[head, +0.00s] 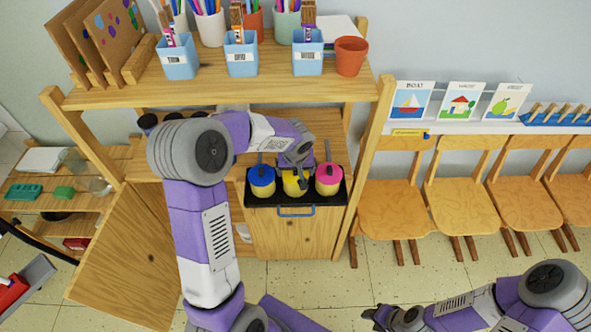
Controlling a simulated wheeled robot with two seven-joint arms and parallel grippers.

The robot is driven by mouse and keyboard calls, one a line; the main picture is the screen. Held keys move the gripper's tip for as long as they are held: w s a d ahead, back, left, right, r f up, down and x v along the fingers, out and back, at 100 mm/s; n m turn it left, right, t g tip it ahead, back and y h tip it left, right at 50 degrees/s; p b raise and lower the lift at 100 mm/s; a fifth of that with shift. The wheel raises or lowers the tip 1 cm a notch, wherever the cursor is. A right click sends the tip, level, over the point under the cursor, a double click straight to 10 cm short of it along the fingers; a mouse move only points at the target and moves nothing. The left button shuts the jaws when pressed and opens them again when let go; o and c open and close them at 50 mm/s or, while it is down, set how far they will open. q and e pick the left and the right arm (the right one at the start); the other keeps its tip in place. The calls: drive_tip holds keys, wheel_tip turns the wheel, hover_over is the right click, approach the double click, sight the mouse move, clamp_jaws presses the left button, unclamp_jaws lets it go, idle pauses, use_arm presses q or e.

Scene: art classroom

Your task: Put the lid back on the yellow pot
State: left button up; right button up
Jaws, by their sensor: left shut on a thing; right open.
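The yellow pot (292,188) stands in the middle of a row of three on a black tray (262,201), in the head view. My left gripper (297,178) reaches down over it from above and is shut on a yellow lid, which is mostly hidden by the fingers. I cannot tell whether the lid touches the pot's rim. My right gripper (376,317) is open and apart from the pots, low in the picture over the floor.
A blue-lidded pot (261,182) stands close on the left and a pink-lidded pot (328,181) close on the right. A wooden shelf (215,90) with blue cups overhangs behind. Wooden chairs (396,205) stand to the right; an open cabinet door (125,260) is at left.

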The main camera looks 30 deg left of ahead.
use_arm(q)
drive_tip(key=shift+b, duration=0.3)
idle(0.5)
idle(0.4)
drive_tip(key=o, duration=0.7)
drive_tip(key=shift+o, duration=0.2)
drive_tip(key=shift+r, duration=0.1)
drive_tip(key=shift+r+p, duration=2.2)
drive_tip(key=shift+r, duration=1.2)
clamp_jaws()
